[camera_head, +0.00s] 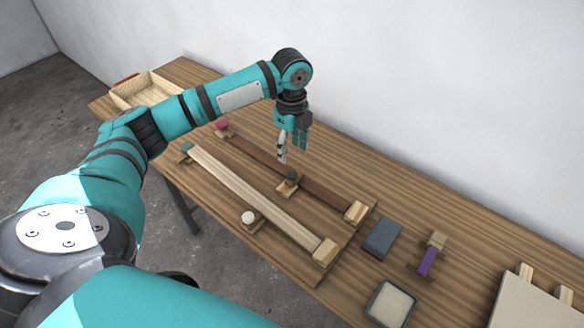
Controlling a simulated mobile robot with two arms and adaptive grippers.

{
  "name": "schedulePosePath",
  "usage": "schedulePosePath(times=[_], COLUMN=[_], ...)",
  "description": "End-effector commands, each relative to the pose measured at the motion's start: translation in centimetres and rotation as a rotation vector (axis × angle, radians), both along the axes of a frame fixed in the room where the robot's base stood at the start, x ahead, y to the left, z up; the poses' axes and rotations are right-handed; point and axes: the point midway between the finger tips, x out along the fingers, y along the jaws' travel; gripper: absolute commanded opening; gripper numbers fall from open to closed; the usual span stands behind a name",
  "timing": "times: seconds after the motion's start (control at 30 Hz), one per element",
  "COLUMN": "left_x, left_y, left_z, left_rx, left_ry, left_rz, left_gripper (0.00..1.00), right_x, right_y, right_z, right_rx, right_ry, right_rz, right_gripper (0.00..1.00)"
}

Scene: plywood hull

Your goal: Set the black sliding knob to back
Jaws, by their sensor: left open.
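The black sliding knob (291,175) sits on a small wooden slider at the dark brown rail (325,193), a little past the rail's middle toward its near right end. My left gripper (292,150) hangs fingers down above the dark rail, just behind and above the black knob in the picture. It is open, with nothing between its fingers, and appears apart from the knob. My right gripper is not in view.
A pale rail (250,192) runs parallel in front, with a white knob (248,217) beside it. A red ball (222,124) is at the dark rail's far end. A blue-grey block (381,238), a purple-and-wood piece (428,258) and a pale-topped tray (391,304) lie right. A white wall stands behind.

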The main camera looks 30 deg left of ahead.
Motion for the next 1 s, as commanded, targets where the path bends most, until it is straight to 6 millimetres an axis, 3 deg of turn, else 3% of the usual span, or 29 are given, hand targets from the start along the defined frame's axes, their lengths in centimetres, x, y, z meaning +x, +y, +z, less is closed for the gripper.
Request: schedulePosePath(times=[0.2,0.4,0.6,0.87,1.0], left_x=[-0.1,0.0,0.0,0.0,0.0], left_y=[-0.1,-0.1,-0.1,0.0,0.0], left_z=[-4.6,-7.7,-8.9,-9.0,-9.0], left_rx=[-0.001,-0.001,0.0,0.0,0.0], left_ry=[0.003,0.002,-0.001,-0.001,-0.001], left_rz=[0.001,0.001,0.0,0.0,0.0], left_gripper=[0.51,0.51,0.51,0.51,0.33], right_x=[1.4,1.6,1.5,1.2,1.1], right_y=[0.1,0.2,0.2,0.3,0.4], right_z=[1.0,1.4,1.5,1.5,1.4], right_rx=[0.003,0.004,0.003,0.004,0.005], right_ry=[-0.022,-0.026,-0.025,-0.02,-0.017], right_rz=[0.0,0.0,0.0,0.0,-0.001], right_gripper=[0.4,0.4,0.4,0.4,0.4])
